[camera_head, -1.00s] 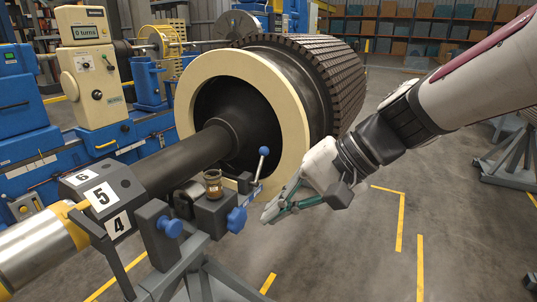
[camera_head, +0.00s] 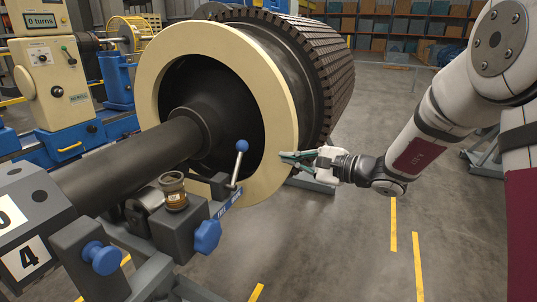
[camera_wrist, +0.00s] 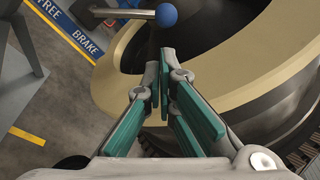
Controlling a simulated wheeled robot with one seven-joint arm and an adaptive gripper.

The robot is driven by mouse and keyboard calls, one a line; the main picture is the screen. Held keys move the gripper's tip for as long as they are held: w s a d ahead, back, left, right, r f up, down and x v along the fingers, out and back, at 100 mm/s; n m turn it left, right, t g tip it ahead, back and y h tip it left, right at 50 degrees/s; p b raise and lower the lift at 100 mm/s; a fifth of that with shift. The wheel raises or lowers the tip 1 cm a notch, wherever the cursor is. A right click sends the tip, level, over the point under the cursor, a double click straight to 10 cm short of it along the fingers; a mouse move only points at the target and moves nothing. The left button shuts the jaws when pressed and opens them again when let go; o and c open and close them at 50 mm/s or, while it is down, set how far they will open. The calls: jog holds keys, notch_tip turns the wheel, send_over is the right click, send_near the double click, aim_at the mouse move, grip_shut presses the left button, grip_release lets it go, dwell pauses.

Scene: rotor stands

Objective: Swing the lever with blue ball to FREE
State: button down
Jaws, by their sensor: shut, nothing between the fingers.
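The lever (camera_head: 236,166) has a metal rod and a blue ball (camera_head: 241,146) on its end. It stands on the stand's bearing block, ball up and tilted slightly right in the head view. In the wrist view the ball (camera_wrist: 166,15) is at the top, beyond my fingertips. A blue label plate (camera_wrist: 72,28) reads FREE and BRAKE; which word the lever points to I cannot tell. My gripper (camera_head: 282,157) has green finger pads and is right of the ball, apart from it. In the wrist view its fingertips (camera_wrist: 164,62) are together and empty.
The rotor's cream ring (camera_head: 287,108) stands close behind the lever and my gripper. A blue knob (camera_head: 207,236) and a brown-filled jar (camera_head: 174,192) sit on the block left of the lever. A machine showing "0 turns" (camera_head: 42,20) is at the back left. The floor at right is open.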

aim_at(237, 165)
jog(key=shift+w+d+f, duration=0.1)
jog(key=shift+w+d, duration=0.1)
jog(key=shift+w, duration=0.1)
jog(key=x, duration=1)
jog(key=shift+b, duration=0.3)
jog(key=shift+w+b, duration=0.1)
jog(key=shift+b, duration=0.3)
